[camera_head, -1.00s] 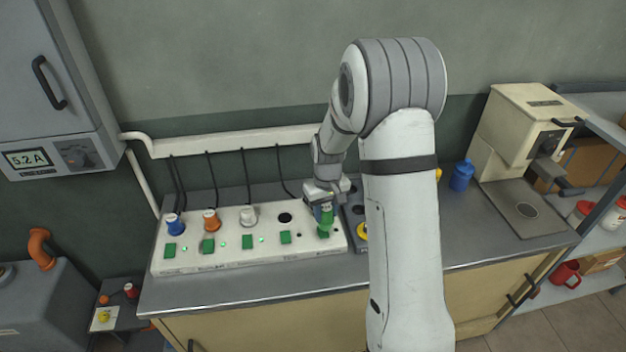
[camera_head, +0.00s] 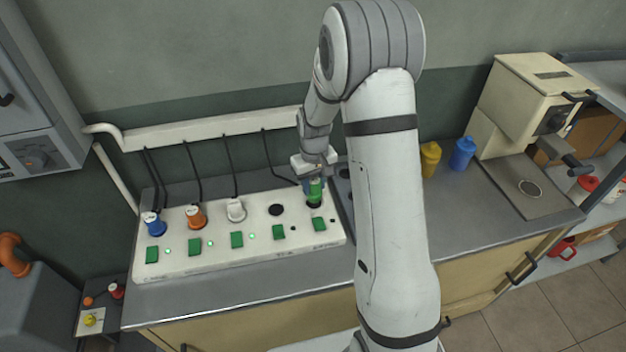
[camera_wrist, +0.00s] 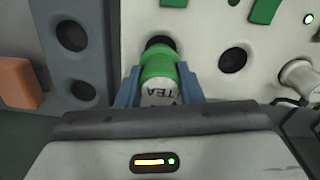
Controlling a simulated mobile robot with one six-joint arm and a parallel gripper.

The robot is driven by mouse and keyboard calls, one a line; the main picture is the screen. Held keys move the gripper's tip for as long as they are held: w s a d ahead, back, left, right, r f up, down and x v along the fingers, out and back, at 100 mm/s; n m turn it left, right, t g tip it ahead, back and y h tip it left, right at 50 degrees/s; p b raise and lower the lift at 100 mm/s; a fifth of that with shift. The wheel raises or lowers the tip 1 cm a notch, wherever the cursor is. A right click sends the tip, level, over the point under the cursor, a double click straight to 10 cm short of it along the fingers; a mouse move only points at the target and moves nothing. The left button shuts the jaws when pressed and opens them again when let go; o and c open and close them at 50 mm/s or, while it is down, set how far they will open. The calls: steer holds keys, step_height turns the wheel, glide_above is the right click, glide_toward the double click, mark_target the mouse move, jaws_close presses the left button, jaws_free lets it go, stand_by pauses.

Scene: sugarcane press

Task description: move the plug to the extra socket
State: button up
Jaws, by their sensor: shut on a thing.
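My gripper (camera_head: 315,184) is shut on the green plug (camera_head: 315,193), which is marked TEA in the wrist view (camera_wrist: 160,88). The plug is upright over the rightmost socket of the white socket strip (camera_head: 200,260). In the wrist view the fingers (camera_wrist: 159,88) hold it from both sides, and its far end meets a dark socket hole (camera_wrist: 160,42). I cannot tell how deep it sits. An empty socket (camera_head: 276,210) is to its left in the head view; it also shows in the wrist view (camera_wrist: 232,60).
Blue (camera_head: 153,224), orange (camera_head: 196,217) and white (camera_head: 236,210) plugs with cords sit in the strip's other sockets. A grey block with holes (camera_wrist: 72,36) adjoins the strip. Yellow (camera_head: 430,159) and blue (camera_head: 462,154) bottles and a cream machine (camera_head: 530,110) stand right.

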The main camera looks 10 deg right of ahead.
steer(key=shift+f+b, duration=0.45)
steer(key=shift+f, duration=0.7)
steer(key=shift+f+b, duration=0.65)
steer(key=shift+b, duration=0.1)
stand_by(0.8)
steer(key=o, duration=0.7)
steer(key=shift+r, duration=0.15)
steer(key=shift+r+p, duration=3.35)
steer(key=shift+r, duration=2.05)
steer(key=shift+s, duration=0.1)
step_height(320, 180, up, 7)
glide_above(314, 192)
steer(key=s, duration=0.2)
steer(key=s+r+m+t, duration=0.1)
steer(key=s+r+t, duration=0.1)
steer(key=s+r, duration=0.55)
steer(key=shift+m+t, duration=0.7)
steer(key=shift+m, duration=0.1)
steer(key=s+r, duration=0.1)
steer(key=s, duration=0.3)
steer(key=s+r, duration=0.1)
steer(key=s, duration=0.4)
steer(key=s+r, duration=0.1)
steer(key=s, duration=0.4)
steer(key=shift+r, duration=0.3)
